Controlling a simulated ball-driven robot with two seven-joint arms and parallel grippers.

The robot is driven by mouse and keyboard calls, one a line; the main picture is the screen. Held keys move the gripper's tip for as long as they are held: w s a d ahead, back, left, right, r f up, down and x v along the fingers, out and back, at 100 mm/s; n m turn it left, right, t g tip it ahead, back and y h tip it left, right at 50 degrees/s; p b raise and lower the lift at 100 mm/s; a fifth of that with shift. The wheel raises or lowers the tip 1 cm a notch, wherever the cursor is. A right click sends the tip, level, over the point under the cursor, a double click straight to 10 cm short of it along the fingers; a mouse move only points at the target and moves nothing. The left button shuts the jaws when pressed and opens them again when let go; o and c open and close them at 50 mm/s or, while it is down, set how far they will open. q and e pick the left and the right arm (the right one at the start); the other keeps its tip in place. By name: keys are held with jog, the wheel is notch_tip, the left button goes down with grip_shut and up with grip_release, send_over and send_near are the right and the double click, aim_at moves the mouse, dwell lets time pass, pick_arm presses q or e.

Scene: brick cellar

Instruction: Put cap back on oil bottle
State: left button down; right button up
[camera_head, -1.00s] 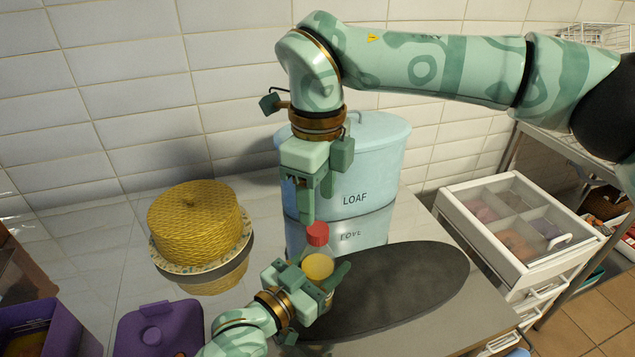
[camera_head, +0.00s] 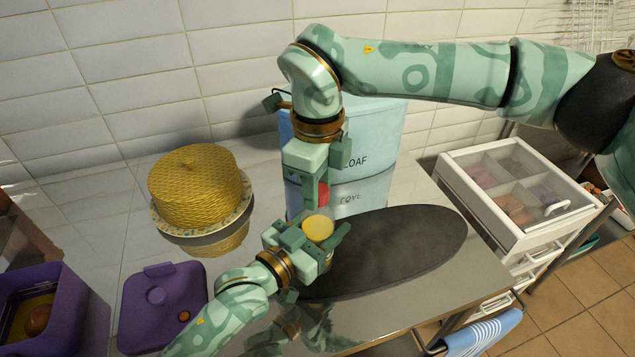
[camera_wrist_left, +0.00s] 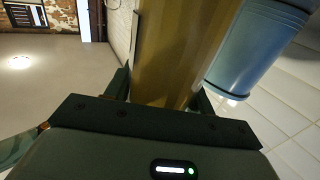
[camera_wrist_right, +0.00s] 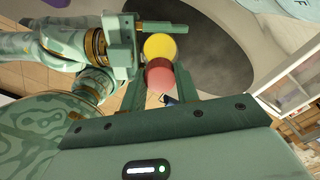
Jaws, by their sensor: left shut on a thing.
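My left gripper (camera_head: 305,250) is shut on the oil bottle (camera_head: 318,230), which shows yellow from above. In the left wrist view the bottle's golden body (camera_wrist_left: 180,50) fills the space between the fingers. In the right wrist view the cap (camera_wrist_right: 158,82) lies between the fingertips, with the yellow bottle (camera_wrist_right: 160,46) just beyond.
A dark oval mat (camera_head: 410,245) lies on the metal table beside the bottle. A blue loaf tin (camera_head: 385,130) stands behind. A yellow woven basket (camera_head: 195,185), a purple lid (camera_head: 180,285) and a purple box (camera_head: 75,300) are left. A white drawer unit (camera_head: 470,205) stands right.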

jog(key=o, duration=1.2)
notch_tip(320, 180, up, 12)
pick_arm(q)
jog(key=shift+c, duration=2.2)
grip_release()
